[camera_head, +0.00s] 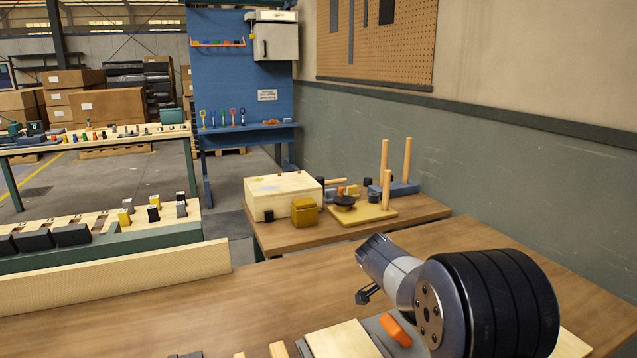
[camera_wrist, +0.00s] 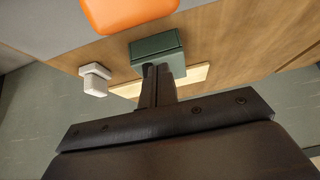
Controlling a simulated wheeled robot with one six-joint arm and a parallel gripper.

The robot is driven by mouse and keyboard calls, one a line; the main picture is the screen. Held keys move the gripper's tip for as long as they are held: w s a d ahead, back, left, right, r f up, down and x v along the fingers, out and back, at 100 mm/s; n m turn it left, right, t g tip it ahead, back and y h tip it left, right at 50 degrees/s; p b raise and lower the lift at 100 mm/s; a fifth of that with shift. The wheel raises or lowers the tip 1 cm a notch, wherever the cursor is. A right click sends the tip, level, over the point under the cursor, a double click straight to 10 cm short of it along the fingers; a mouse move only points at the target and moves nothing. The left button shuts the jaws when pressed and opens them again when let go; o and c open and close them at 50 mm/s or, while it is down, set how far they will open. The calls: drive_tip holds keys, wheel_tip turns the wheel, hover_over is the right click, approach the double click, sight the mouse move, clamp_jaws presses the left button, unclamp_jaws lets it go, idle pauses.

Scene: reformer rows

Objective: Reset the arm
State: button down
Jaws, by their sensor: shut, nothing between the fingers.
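My arm reaches in over the wooden table (camera_head: 270,290) from the lower right in the head view. My gripper (camera_head: 368,295) is a small dark shape at the end of the arm, held above the table and pointing left. In the wrist view its narrow fingers (camera_wrist: 157,80) are together, with nothing seen between them. A dark green block (camera_wrist: 158,46) shows just beyond the fingertips; I cannot tell whether they touch it. An orange piece (camera_head: 396,330) lies on a grey surface below my arm, and an orange shape (camera_wrist: 130,12) fills the top of the wrist view.
A small white piece (camera_wrist: 94,80) shows left of the fingers. Behind stands a lower table with a wooden box (camera_head: 285,195), a mustard container (camera_head: 305,212) and a pegged board (camera_head: 362,218). A rack of blocks (camera_head: 120,240) is at left. The middle of the near table is clear.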

drive_tip(key=shift+w+d+f+g+y+p, duration=0.25)
drive_tip(key=shift+d+y+p, duration=0.4)
drive_tip(key=shift+p, duration=1.1)
drive_tip(key=shift+w+d+f+g+y+p, duration=0.1)
drive_tip(key=shift+w+d+g+y+p, duration=0.4)
drive_tip(key=shift+p, duration=1.25)
drive_tip(key=shift+s+d+t+y, duration=0.1)
drive_tip(key=shift+s+t+y, duration=0.1)
drive_tip(key=shift+t+y, duration=0.05)
